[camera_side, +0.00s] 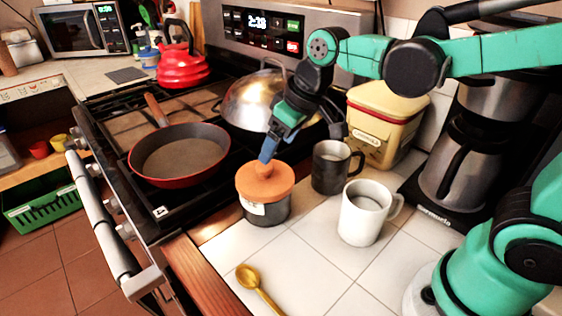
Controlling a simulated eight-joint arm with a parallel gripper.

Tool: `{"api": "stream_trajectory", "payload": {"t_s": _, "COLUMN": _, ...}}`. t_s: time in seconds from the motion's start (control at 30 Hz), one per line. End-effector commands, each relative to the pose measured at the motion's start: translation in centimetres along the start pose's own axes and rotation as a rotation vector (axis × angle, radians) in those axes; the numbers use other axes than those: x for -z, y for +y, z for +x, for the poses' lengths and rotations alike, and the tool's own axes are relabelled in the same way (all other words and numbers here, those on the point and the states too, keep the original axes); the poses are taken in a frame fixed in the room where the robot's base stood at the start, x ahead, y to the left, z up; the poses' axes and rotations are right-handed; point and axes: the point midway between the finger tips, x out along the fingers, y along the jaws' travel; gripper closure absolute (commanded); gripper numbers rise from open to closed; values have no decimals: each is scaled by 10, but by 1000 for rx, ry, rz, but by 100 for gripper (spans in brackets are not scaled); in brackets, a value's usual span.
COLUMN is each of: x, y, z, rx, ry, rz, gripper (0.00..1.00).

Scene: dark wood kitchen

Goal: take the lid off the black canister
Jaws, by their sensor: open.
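The black canister (268,213) stands upright on the white tiled counter, with a pale label on its front left. Its orange-brown lid (265,186) sits on top, with a small knob in the middle. My gripper (267,155) points down from above, its blue fingertip at or just above the lid's knob. The jaws are open. The far finger is mostly hidden, and I cannot tell whether the fingers touch the knob.
A dark mug (329,172) stands close to the right of the canister, and a white mug (362,219) is nearer the front. A wooden spoon (257,285) lies at the front. A red pan (180,180) and a domed steel lid (250,102) are on the stove. A yellow tin (372,142) stands behind.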

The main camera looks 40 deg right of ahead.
Motion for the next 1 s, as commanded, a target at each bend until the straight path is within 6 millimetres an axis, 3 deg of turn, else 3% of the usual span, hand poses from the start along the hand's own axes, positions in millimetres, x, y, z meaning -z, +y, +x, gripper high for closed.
{"api": "stream_trajectory", "payload": {"t_s": 0.53, "x": 5, "y": -3, "z": 52, "rx": 11, "ry": -17, "rz": -19, "gripper": 22}}
{"api": "stream_trajectory", "payload": {"t_s": 0.93, "x": 4, "y": -3, "z": 60, "rx": 11, "ry": -17, "rz": -18, "gripper": 22}}
{"api": "stream_trajectory", "payload": {"t_s": 0.97, "x": 4, "y": -3, "z": 60, "rx": 11, "ry": -17, "rz": -18, "gripper": 25}}
{"api": "stream_trajectory", "payload": {"t_s": 1.0, "x": 4, "y": -3, "z": 60, "rx": 11, "ry": -17, "rz": -18, "gripper": 37}}
